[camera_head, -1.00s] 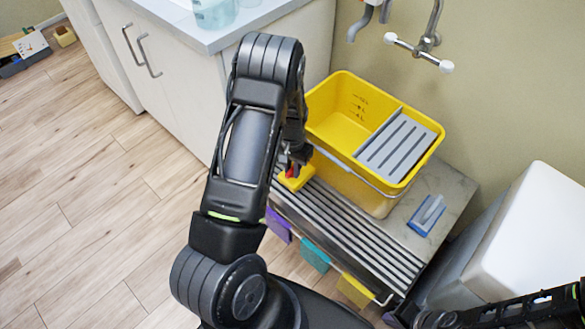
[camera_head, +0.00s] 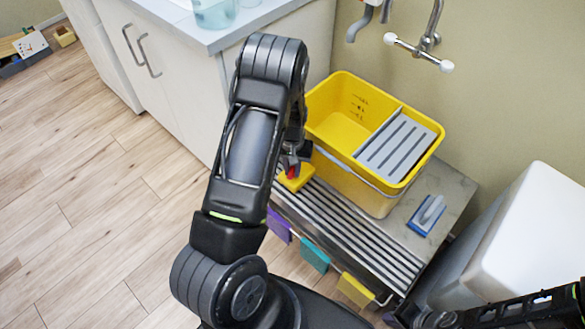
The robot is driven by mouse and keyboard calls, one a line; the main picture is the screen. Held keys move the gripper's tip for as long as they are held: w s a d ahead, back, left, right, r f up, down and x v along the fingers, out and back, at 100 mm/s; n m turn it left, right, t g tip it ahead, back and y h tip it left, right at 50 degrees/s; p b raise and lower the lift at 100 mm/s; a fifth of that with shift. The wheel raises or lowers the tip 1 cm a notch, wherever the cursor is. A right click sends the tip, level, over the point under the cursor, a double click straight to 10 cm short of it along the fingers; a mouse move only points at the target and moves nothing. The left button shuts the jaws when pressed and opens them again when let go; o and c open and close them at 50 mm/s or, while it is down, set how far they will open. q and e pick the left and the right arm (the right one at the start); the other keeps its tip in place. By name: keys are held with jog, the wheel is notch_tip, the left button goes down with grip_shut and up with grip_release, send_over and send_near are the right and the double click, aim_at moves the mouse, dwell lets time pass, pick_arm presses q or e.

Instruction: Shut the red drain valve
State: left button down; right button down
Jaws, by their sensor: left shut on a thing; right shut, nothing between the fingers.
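The red drain valve (camera_head: 292,172) shows as a small red piece just above a yellow block (camera_head: 297,181), at the left end of the slatted metal rack. My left gripper (camera_head: 293,163) is over it, pointing down, and is shut on the red valve; its fingers are mostly hidden by my own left arm. The yellow bucket (camera_head: 338,105) with a grey slatted wringer (camera_head: 398,146) stands right beside the gripper. My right gripper (camera_head: 436,320) is at the lower right edge, shut and empty, far from the valve.
The metal rack (camera_head: 345,228) holds a blue scrubbing brush (camera_head: 427,214); purple, teal and yellow cloths hang from its front. A white bin (camera_head: 530,235) stands right.

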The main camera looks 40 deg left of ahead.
pick_arm(q)
jog(key=n, duration=0.6)
jog(key=shift+s+n+p, duration=0.1)
jog(key=shift+n+p, duration=0.2)
jog(key=shift+p, duration=0.05)
jog(key=n, duration=0.3)
jog(key=shift+n+p, duration=0.6)
jog(key=shift+n, duration=1.4)
jog(key=c, duration=1.3)
grip_release()
